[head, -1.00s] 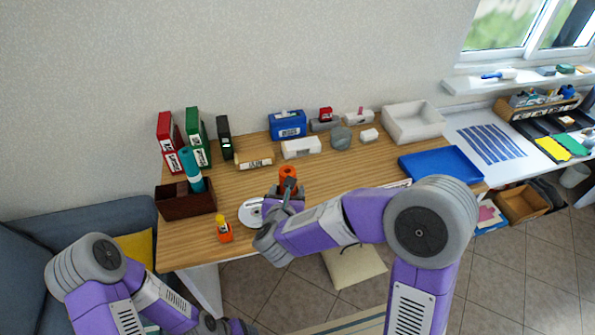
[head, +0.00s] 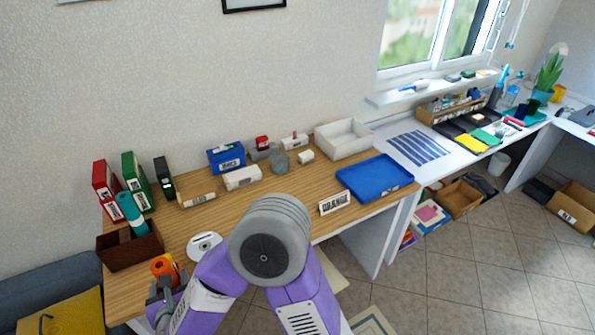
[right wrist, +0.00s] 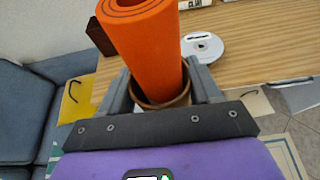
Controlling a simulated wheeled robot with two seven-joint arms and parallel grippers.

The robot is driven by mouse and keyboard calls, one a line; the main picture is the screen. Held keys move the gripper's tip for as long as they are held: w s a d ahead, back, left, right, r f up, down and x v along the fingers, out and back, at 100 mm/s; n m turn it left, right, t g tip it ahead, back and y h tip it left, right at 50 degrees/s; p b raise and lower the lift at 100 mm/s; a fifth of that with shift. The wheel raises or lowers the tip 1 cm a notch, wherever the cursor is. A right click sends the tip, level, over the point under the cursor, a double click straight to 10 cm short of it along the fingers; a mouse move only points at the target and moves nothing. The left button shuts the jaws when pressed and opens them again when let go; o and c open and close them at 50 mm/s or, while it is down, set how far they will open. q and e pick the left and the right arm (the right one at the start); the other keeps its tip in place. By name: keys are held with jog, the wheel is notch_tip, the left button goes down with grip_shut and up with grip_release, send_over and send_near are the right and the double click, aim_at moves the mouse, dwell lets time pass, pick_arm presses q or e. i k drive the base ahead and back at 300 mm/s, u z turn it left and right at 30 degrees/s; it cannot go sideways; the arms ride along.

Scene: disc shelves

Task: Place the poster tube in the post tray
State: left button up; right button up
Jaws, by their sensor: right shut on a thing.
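An orange rolled tube (head: 163,267), which I take as the poster tube, is in my right gripper (head: 160,292). In the right wrist view the orange tube (right wrist: 150,45) stands up between the fingers of my right gripper (right wrist: 165,95), which are shut on it, with a brownish ring around its lower part. The gripper is at the table's front left, left of a white disc. A blue tray (head: 375,178) and a white tray (head: 343,140) lie on the right part of the table. I see no readable post label on either. My left gripper is out of view.
A dark brown box (head: 130,249) holding a teal tube (head: 131,212) stands just behind my right gripper. The disc (head: 204,246) lies to its right. Binders (head: 137,180) and small boxes line the back.

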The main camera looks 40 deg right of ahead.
aim_at(359, 185)
jog(key=u, duration=1.15)
jog(key=k, duration=1.3)
jog(key=z, duration=1.85)
jog(key=i, duration=1.5)
